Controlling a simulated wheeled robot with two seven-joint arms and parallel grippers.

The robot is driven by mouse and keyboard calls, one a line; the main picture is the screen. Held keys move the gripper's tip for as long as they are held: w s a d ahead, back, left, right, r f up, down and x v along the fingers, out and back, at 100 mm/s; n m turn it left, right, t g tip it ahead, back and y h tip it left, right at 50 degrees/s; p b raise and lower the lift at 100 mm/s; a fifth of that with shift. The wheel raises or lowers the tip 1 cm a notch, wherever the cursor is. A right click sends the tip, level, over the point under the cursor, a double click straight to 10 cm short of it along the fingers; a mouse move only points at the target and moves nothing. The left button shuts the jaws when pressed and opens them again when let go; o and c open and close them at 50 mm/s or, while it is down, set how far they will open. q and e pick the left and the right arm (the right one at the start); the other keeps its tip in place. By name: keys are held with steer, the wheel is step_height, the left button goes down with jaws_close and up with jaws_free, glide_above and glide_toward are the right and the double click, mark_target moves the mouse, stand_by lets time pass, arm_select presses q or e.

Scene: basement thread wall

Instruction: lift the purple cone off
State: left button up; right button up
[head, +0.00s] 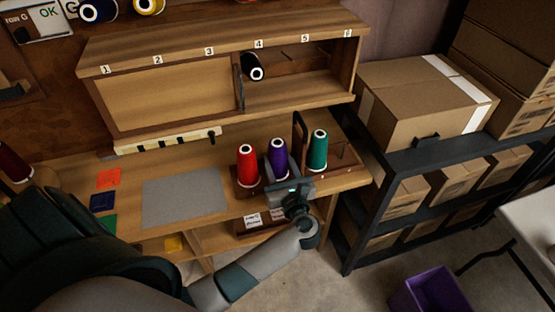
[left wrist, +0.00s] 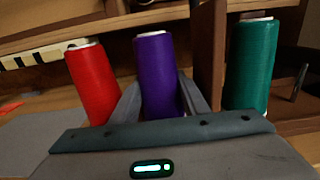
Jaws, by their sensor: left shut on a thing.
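The purple cone (head: 278,158) stands upright between a red cone (head: 247,165) and a green cone (head: 318,150) at the right end of the bench. My left gripper (head: 283,177) is shut on the purple cone, with one finger on each side of its lower part. In the left wrist view the purple cone (left wrist: 157,75) is between the fingers (left wrist: 158,100). The red cone (left wrist: 92,82) is to its left and the green cone (left wrist: 253,65) to its right. The purple cone's base is hidden by my gripper. My right gripper is not in view.
A thin wooden divider (head: 299,135) stands between the purple and green cones. The red cone is close on the left. A shelf (head: 190,90) with numbered bays is behind, with a black cone (head: 252,67) in it. Boxes (head: 420,100) sit on a rack at right.

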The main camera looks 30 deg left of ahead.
arm_select(q)
steer(key=shift+r, duration=0.1)
